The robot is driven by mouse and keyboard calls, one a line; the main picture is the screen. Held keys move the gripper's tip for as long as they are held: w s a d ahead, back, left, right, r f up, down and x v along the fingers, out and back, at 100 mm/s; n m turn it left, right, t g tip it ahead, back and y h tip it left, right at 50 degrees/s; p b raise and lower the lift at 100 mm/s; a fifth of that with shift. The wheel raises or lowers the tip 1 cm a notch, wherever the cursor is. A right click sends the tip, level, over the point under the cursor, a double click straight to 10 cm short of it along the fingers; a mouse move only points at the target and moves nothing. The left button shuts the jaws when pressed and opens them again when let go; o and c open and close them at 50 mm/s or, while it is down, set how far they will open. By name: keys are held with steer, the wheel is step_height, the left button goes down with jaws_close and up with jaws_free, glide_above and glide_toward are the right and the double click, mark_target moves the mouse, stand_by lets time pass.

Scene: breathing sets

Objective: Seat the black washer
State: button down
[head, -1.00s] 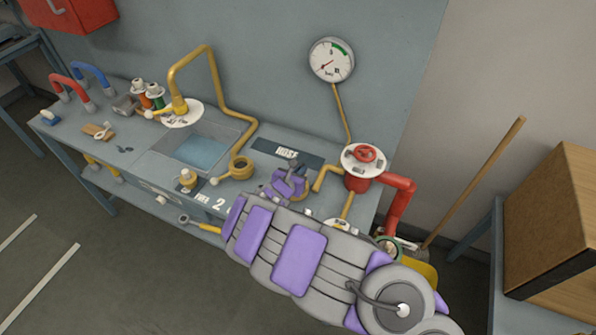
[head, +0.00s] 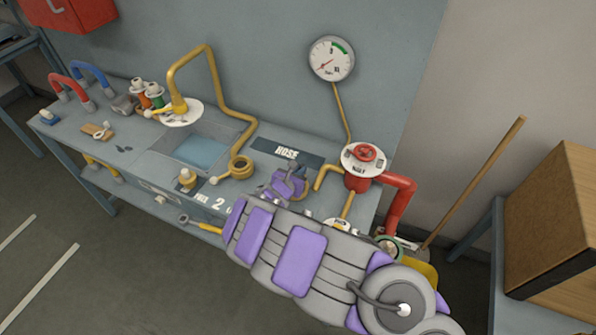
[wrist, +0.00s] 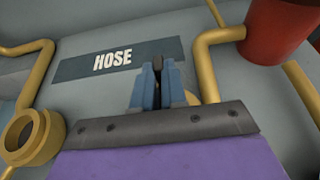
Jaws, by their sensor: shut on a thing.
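My gripper (head: 290,182) is over the bench, just in front of the HOSE label. In the wrist view, its two blue-grey fingers (wrist: 157,84) are shut on a small dark piece, which looks like the black washer (wrist: 158,62), seen edge-on between the tips. In the head view the washer cannot be made out. A brass ring fitting (head: 241,167) with an open top is to the left of my gripper; it also shows at the left of the wrist view (wrist: 34,136). A yellowish curved part behind the fingers is mostly hidden.
The HOSE plate (head: 287,153) lies behind my gripper. A red valve (head: 364,165) and a bent yellow pipe (head: 328,176) stand close on the right. A sink (head: 202,148), a tall yellow pipe (head: 212,70) and small parts are to the left. A gauge (head: 332,59) is on the wall.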

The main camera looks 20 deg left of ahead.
steer(key=shift+f+b, duration=0.35)
steer(key=shift+f, duration=0.3)
steer(key=c, duration=1.2)
jaws_free()
steer(key=shift+s, duration=0.1)
steer(key=shift+s+a, duration=0.15)
steer(key=shift+s, duration=0.1)
steer(key=shift+o, duration=0.5)
steer(key=p+v, duration=0.2)
steer(key=v, duration=0.6)
steer(key=shift+r, duration=0.3)
steer(key=p+v, duration=0.2)
steer(key=v, duration=0.6)
steer(key=shift+s+d, duration=0.2)
steer(key=shift+s, duration=0.05)
steer(key=shift+a, duration=0.2)
